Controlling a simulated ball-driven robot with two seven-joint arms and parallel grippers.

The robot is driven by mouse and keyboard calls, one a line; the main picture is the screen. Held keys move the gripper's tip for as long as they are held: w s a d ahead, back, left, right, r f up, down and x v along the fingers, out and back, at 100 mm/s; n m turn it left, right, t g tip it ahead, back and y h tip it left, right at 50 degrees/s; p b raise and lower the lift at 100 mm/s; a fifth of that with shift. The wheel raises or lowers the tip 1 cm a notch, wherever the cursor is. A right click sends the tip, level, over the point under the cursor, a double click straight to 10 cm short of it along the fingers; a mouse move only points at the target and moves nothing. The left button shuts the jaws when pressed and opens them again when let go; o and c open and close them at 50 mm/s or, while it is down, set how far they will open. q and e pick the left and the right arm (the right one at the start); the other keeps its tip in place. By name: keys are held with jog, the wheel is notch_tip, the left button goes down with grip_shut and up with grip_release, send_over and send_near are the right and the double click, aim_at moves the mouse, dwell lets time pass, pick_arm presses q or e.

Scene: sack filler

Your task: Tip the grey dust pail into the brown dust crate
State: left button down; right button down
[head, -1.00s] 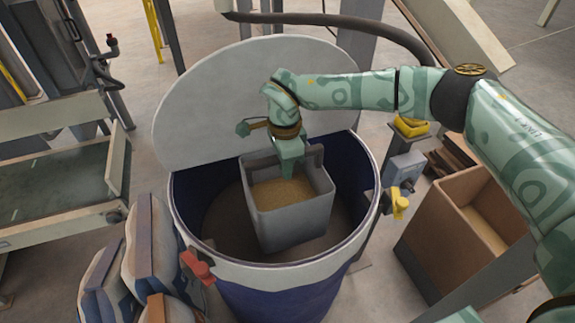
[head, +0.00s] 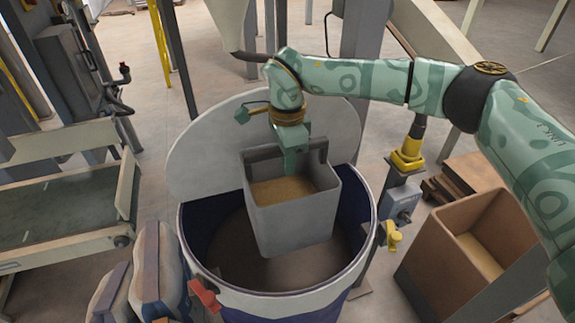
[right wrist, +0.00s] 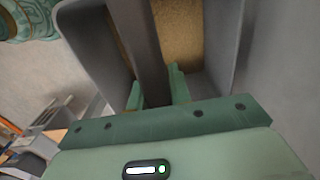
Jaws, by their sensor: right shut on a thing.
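The grey dust pail (head: 290,222) hangs upright from my right gripper (head: 289,162), with tan dust inside. The gripper is shut on the pail's handle bar, and the right wrist view shows the fingers (right wrist: 158,92) around the dark grey bar (right wrist: 140,45). The pail is over the open mouth of a blue drum, its lower part around rim height. The brown dust crate (head: 440,262) stands on the floor to the right of the drum, open at the top, with some tan dust at its bottom. My left gripper is out of view.
The blue drum (head: 364,205) has a pale rim and a raised round lid (head: 210,150) behind it. A post with a yellow-topped device (head: 407,155) and grey box stands between drum and crate. Filled sacks (head: 150,270) lie at the lower left. A conveyor (head: 60,215) is at left.

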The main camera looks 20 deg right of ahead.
notch_tip(320, 180, up, 2)
jog(key=shift+r+p, duration=0.1)
jog(key=shift+p, duration=0.3)
jog(key=s+r+p, duration=0.1)
jog(key=s+p, duration=0.4)
jog(key=s, duration=0.7)
jog(key=shift+d, duration=0.2)
jog(key=shift+r, duration=0.15)
